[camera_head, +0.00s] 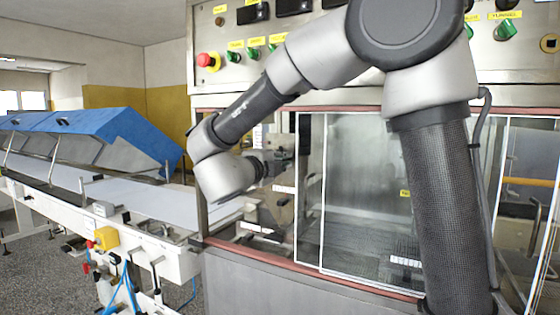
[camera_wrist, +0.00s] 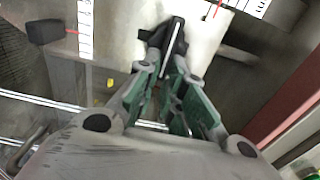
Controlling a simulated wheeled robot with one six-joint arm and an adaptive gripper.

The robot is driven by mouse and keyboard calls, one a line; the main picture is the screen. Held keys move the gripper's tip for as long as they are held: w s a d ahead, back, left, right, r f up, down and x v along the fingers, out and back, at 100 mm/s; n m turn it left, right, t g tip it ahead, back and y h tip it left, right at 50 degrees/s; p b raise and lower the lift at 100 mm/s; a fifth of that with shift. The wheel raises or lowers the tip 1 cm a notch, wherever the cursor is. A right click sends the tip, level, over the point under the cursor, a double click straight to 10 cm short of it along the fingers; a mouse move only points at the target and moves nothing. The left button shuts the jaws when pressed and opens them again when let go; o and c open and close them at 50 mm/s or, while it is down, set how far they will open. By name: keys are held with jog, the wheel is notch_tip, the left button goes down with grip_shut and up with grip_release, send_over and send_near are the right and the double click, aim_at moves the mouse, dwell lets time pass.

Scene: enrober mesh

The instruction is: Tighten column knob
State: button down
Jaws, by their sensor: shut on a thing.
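My gripper (camera_wrist: 172,68) reaches forward in the wrist view, its green-padded fingers closed in at the tips. The tips are shut on a dark knob (camera_wrist: 172,38) with a pale stripe along it. The knob sits in front of a metal panel, and the fingers hide its lower part. In the head view my gripper (camera_head: 281,160) is small, at the left end of the machine's front beside the glass. The knob cannot be made out clearly there.
In the wrist view a dark block (camera_wrist: 46,31) with a red pointer sits by a white scale (camera_wrist: 85,28). The machine's glass door (camera_head: 365,190) stands right of my gripper. A conveyor (camera_head: 140,203) with a raised blue cover (camera_head: 105,135) runs to the left. A red button (camera_head: 207,60) is above.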

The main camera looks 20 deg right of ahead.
jog(key=shift+s+f, duration=0.1)
jog(key=shift+f, duration=0.1)
jog(key=c, duration=1.5)
grip_release()
jog(key=shift+r, duration=0.1)
jog(key=v, duration=1.2)
